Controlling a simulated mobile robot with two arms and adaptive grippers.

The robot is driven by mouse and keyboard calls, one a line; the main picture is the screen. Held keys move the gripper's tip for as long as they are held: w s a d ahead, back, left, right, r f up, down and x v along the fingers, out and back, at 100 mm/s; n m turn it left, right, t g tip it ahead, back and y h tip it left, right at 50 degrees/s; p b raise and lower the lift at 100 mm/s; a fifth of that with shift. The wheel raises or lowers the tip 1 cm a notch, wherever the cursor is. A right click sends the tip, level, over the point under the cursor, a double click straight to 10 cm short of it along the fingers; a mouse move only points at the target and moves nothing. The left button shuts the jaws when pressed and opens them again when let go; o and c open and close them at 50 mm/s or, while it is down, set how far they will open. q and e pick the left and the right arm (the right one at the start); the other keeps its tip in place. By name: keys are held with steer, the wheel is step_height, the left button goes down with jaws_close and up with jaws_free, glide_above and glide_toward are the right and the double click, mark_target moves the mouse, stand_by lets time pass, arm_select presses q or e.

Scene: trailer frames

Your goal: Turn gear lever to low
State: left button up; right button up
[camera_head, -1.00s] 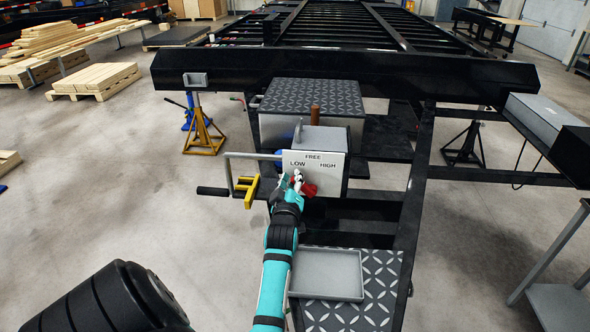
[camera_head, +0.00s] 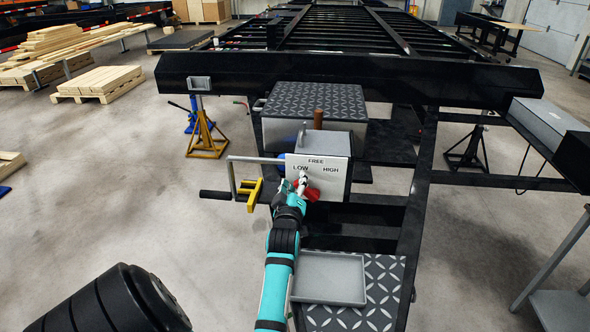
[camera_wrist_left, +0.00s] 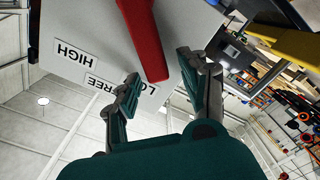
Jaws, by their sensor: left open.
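The red gear lever (camera_head: 312,194) sticks out from the white panel (camera_head: 335,181) of a winch box, below the labels LOW, FREE and HIGH. My left gripper (camera_head: 303,182) is in front of the panel, below the LOW label, and hides part of the lever. In the left wrist view, which is upside down, the red lever (camera_wrist_left: 146,35) reaches between the spread fingers of my left gripper (camera_wrist_left: 157,66). The fingers are open, with gaps on both sides of the lever. The lever's end overlaps the LOW label there. My right gripper is out of view.
A crank handle (camera_head: 216,195) and a yellow bracket (camera_head: 249,194) stick out left of the box. A grey tray (camera_head: 330,279) lies on the tread plate below. A yellow jack stand (camera_head: 206,138) stands at left. The black trailer frame surrounds the box.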

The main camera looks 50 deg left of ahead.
arm_select(q)
step_height(320, 180, up, 10)
steer(key=shift+f, duration=0.1)
stand_by(0.8)
